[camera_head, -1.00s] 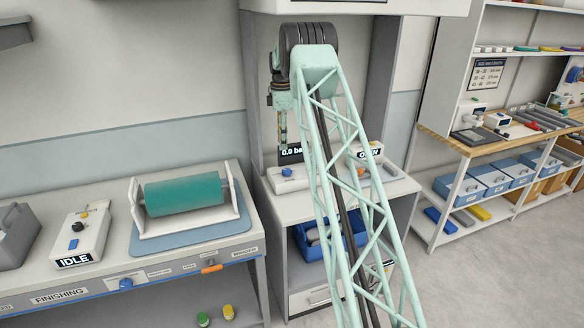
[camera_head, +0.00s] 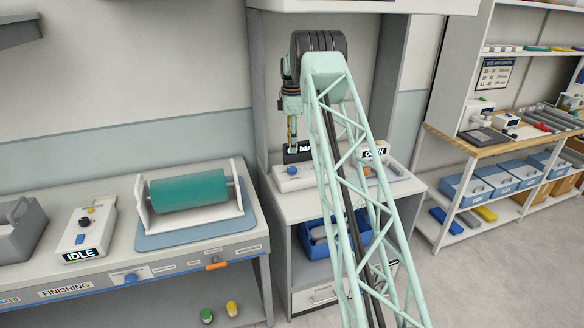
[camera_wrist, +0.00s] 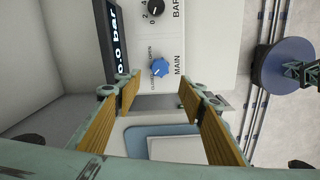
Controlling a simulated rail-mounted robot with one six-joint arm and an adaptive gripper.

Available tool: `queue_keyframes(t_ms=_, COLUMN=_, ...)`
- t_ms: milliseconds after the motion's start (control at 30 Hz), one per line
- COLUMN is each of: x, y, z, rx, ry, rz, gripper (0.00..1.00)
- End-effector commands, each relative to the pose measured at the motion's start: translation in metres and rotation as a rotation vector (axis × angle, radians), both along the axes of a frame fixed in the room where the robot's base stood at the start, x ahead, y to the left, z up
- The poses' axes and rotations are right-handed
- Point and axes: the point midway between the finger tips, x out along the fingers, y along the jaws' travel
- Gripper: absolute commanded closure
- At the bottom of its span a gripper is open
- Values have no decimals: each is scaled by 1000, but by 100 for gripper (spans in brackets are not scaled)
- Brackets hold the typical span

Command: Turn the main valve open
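The main valve is a blue knob (camera_wrist: 163,66) marked MAIN, with closed and open lettering beside it, on a white panel. It also shows in the head view (camera_head: 292,171) on the bench under the hood. My gripper (camera_wrist: 158,89) is open, with its two wooden-looking fingers spread and nothing between them. In the wrist view the knob appears just beyond the gap between the fingertips, apart from them. In the head view my gripper (camera_head: 292,138) hangs pointing down above the knob.
A black regulator knob (camera_wrist: 155,9) marked BAR sits close to the main knob. A dark pressure display (camera_wrist: 117,35) reading 0.0 bar stands beside the panel. An OPEN sign (camera_head: 374,153) stands to the right on the bench. A blue bin (camera_head: 318,238) sits below.

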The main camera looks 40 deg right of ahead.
Motion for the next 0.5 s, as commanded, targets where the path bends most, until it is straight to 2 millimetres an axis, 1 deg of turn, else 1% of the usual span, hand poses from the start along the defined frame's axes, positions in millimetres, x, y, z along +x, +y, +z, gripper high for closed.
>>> queue_keyframes(t_ms=500, x=-1, y=0, z=-66, rx=1, ry=2, rz=0, gripper=63)
